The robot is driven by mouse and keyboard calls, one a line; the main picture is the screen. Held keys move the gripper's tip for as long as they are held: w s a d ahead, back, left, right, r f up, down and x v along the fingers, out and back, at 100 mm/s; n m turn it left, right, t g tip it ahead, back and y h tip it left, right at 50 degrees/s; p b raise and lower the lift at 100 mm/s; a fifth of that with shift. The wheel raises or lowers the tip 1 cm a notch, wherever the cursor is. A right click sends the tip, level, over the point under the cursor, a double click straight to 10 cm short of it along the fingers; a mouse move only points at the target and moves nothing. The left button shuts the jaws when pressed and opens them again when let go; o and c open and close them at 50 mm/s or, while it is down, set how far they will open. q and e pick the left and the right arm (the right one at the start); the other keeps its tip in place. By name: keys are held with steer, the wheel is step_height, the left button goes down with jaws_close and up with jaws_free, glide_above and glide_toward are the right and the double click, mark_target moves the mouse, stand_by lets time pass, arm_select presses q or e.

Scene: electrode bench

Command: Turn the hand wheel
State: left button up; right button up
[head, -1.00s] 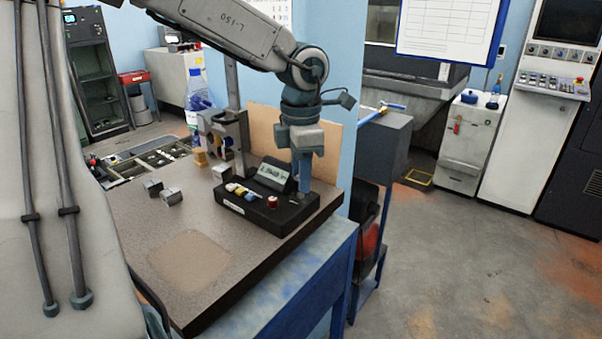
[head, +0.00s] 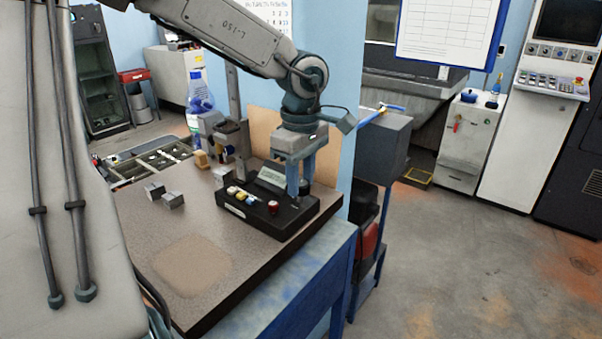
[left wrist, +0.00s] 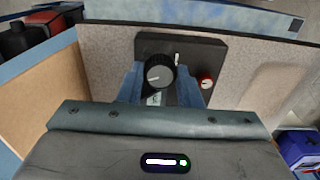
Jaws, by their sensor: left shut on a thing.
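The hand wheel is a round black knob (left wrist: 157,70) with a pale mark on its face, seen in the left wrist view. It stands on a black instrument box (head: 240,213) near the right back corner of the granite bench top. My left gripper (head: 299,188) comes down over it from above. Its two blue fingers lie on either side of the knob, shut on it, also in the left wrist view (left wrist: 158,84). In the head view the fingers largely hide the knob. My right gripper is not in view.
The box also carries a small display (head: 271,179), a red knob (head: 273,207) and several coloured buttons. Metal blocks (head: 173,200) lie to the left. A measuring stand (head: 236,135) and a blue-capped bottle (head: 199,95) stand behind. The front of the bench top (head: 140,235) is clear.

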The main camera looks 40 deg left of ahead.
arm_select(q)
steer(key=m+p, duration=0.1)
steer(key=m, duration=0.4)
steer(key=shift+w+r+m, duration=0.1)
steer(key=shift+r+m, duration=0.05)
steer(key=shift+m, duration=0.15)
steer(key=shift+p, duration=0.3)
steer(key=o, duration=1)
steer(key=shift+c, duration=0.2)
